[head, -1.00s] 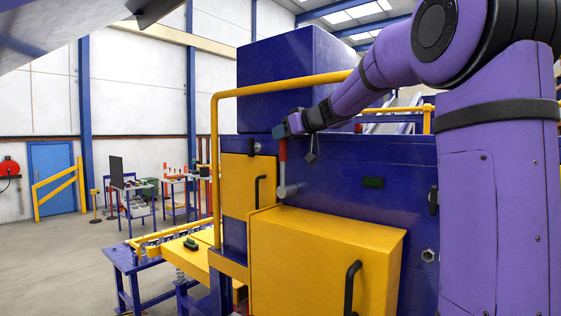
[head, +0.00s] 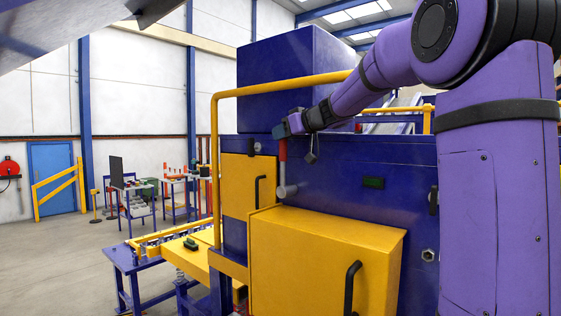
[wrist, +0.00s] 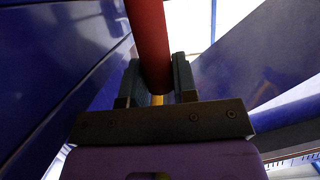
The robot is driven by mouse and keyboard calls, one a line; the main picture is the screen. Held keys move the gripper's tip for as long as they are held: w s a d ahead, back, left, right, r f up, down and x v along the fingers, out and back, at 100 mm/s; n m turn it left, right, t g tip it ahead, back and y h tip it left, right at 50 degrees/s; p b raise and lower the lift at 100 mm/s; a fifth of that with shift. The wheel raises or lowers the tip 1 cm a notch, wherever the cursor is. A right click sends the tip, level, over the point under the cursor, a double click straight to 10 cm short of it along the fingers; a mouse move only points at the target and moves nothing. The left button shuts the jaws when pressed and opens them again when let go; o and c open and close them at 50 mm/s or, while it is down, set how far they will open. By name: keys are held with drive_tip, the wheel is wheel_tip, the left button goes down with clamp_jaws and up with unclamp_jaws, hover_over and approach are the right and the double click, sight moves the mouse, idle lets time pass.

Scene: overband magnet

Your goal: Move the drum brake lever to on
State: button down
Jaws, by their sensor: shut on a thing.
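The drum brake lever (head: 283,165) is a grey arm with a red grip, mounted on the blue machine wall at a round grey hub (head: 287,191). It stands nearly upright, with its grip at the top. My gripper (head: 283,129) is at the upper end of the lever. In the wrist view the red grip (wrist: 149,40) runs between the two dark fingers of my gripper (wrist: 158,78), which are shut on it. The top of the grip is partly hidden by my gripper in the head view. I see no readable on or off marking.
A yellow handrail (head: 216,150) runs up and across in front of the machine. A yellow cabinet (head: 325,260) with a black handle juts out below the lever. A small padlock-like tag (head: 311,157) hangs right of the lever. Open floor lies at left.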

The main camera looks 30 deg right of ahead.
drive_tip(key=shift+s+d, duration=0.1)
drive_tip(key=shift+s, duration=0.05)
drive_tip(key=shift+s+d+f, duration=0.1)
drive_tip(key=shift+s+d, duration=0.15)
drive_tip(key=shift+s, duration=0.45)
drive_tip(key=shift+s+d+f, duration=0.15)
drive_tip(key=shift+s+d, duration=0.1)
drive_tip(key=shift+s, duration=0.45)
drive_tip(key=shift+s+d+f, duration=0.1)
drive_tip(key=shift+s+d, duration=0.15)
drive_tip(key=shift+s, duration=0.45)
drive_tip(key=shift+s, duration=0.1)
drive_tip(key=shift+s+d+f, duration=0.25)
drive_tip(key=shift+s+f, duration=0.05)
drive_tip(key=shift+s, duration=0.35)
drive_tip(key=shift+s+d+f, duration=0.3)
drive_tip(key=shift+s+f, duration=0.05)
drive_tip(key=shift+s, duration=0.35)
drive_tip(key=shift+s+d+f, duration=0.25)
drive_tip(key=shift+s+f, duration=0.05)
drive_tip(key=shift+s, duration=0.35)
drive_tip(key=shift+s+d+f, duration=0.3)
drive_tip(key=shift+s+f, duration=0.5)
drive_tip(key=shift+s, duration=0.1)
drive_tip(key=shift+s+d+f, duration=0.3)
drive_tip(key=shift+s+f, duration=0.5)
drive_tip(key=shift+s, duration=0.05)
